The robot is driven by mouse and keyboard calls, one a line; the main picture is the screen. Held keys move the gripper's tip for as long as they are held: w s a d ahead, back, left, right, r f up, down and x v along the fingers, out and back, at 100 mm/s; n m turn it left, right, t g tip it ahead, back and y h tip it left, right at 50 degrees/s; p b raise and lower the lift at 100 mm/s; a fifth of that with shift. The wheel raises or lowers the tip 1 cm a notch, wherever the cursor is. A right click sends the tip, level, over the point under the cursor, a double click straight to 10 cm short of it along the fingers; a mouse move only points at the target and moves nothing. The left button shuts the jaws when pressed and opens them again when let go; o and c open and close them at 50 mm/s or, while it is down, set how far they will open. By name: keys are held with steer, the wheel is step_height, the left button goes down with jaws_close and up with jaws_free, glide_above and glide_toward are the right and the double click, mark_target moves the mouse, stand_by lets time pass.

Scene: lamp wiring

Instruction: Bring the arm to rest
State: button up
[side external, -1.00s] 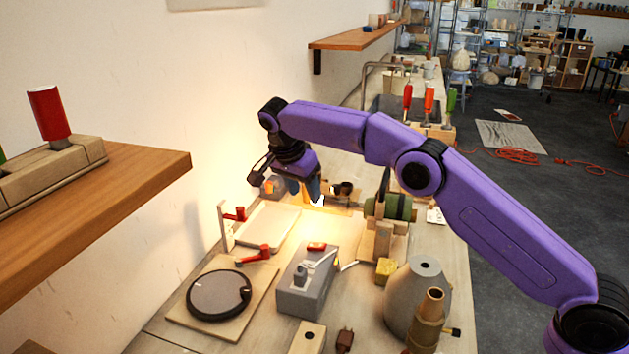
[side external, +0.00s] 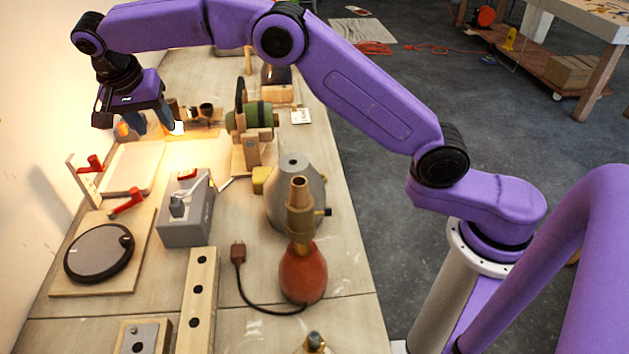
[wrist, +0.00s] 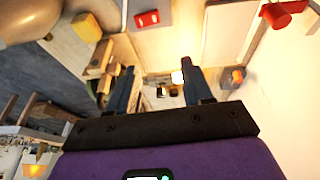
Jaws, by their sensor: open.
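My gripper (side external: 152,124) hangs above the far left part of the bench, left of the green cylinder on a wooden stand (side external: 252,116). Its two fingers are apart and point down. In the wrist view my gripper (wrist: 155,72) shows a clear gap between the fingers with nothing held. A small glowing bulb (side external: 178,128) shows just beside the fingers in the side view, and it also shows between them in the wrist view (wrist: 177,77). I cannot tell how far the fingertips are from it.
The bench (side external: 340,300) runs along the wall. On it stand a grey box (side external: 187,220), a round black disc (side external: 99,252) on a board, a grey cone (side external: 290,192), and a red lamp base (side external: 302,272) with a corded plug (side external: 238,252). Bare floor (side external: 385,95) lies to the right.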

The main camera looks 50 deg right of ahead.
steer(key=s+d+r+n+y, duration=0.1)
steer(key=s+d+n, duration=0.2)
steer(key=s+n, duration=0.5)
steer(key=s+d+r+n+y, duration=0.15)
steer(key=s+n, duration=0.25)
steer(key=s, duration=0.8)
steer(key=s+d+f+n+g, duration=0.1)
steer(key=s+d+f+n, duration=0.2)
steer(key=s+d, duration=0.4)
steer(key=s+d+f+n+g+y, duration=0.1)
steer(key=s+d+f+n, duration=0.2)
steer(key=s, duration=1.2)
steer(key=d+n, duration=0.3)
steer(key=d, duration=0.2)
steer(key=shift+s+d+f+n, duration=0.15)
steer(key=shift+s+d+n, duration=0.15)
steer(key=shift+s, duration=0.1)
steer(key=shift+w, duration=0.1)
